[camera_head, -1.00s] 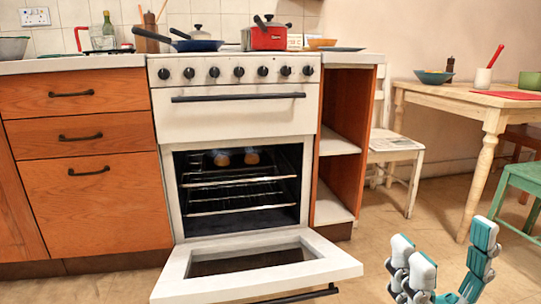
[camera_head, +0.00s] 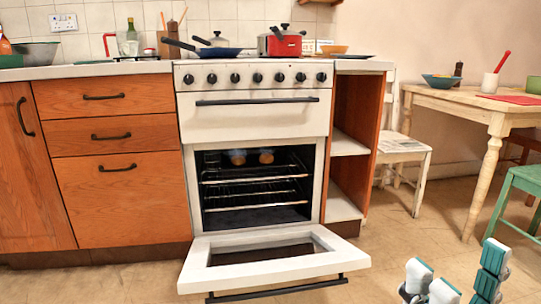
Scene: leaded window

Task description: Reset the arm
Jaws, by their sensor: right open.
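My right gripper (camera_head: 462,282) shows at the bottom right, its white and teal fingers spread apart with nothing between them. It stands over the floor, to the right of the open oven door (camera_head: 262,262) and apart from it. Its lower part is cut off by the picture's edge. My left gripper is not in view. The white oven (camera_head: 256,117) has its door folded down, and two round brown items (camera_head: 266,157) show near the top inside it.
Wooden drawers (camera_head: 125,178) stand left of the oven, and an open shelf unit (camera_head: 347,205) stands right. A white chair (camera_head: 405,148), a table (camera_head: 450,98) and a green stool (camera_head: 515,195) are at the right. The floor (camera_head: 410,235) between is clear.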

